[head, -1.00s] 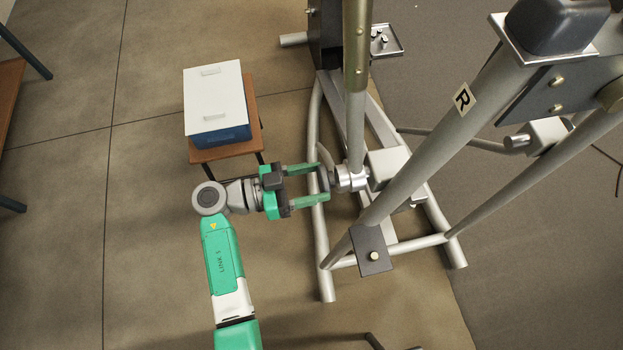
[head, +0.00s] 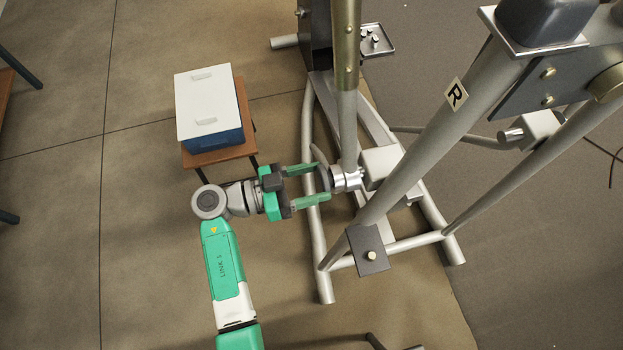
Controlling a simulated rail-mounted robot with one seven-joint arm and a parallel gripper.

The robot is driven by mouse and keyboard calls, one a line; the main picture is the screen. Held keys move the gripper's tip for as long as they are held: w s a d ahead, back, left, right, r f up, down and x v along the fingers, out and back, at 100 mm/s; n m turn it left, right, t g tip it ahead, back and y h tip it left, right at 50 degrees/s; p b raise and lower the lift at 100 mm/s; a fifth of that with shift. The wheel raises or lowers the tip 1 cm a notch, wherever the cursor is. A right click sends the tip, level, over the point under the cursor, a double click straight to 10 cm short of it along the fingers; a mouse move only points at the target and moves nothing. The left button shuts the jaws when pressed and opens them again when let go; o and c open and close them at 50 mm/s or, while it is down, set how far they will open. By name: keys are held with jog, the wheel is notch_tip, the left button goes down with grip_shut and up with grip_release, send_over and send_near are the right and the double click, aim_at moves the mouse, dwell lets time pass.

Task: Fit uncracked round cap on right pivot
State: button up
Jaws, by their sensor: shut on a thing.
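My gripper (head: 318,183) reaches in from the left with its two green fingers pointing right. It is shut on a dark grey round cap (head: 325,178), seen nearly edge-on between the fingertips. The cap faces the silver round pivot end (head: 346,180) at the foot of the upright tube, on the machine side whose post carries the "R" label (head: 454,95). The cap is very close to the pivot and roughly in line with it. I cannot tell whether they touch. Any crack in the cap is too small to see.
A blue box with a white lid (head: 207,97) stands on a small wooden stool (head: 238,150) behind my gripper. A metal tray (head: 380,50) with small parts is at the back. The thick slanted post and floor tubes (head: 318,250) stand close right of my gripper.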

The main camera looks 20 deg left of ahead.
jog(key=shift+w+d, duration=0.3)
jog(key=shift+d, duration=0.1)
dwell(0.8)
jog(key=o, duration=1.4)
jog(key=v, duration=0.7)
jog(key=shift+s+a+b, duration=0.2)
jog(key=shift+a+b, duration=0.15)
jog(key=shift+b, duration=0.05)
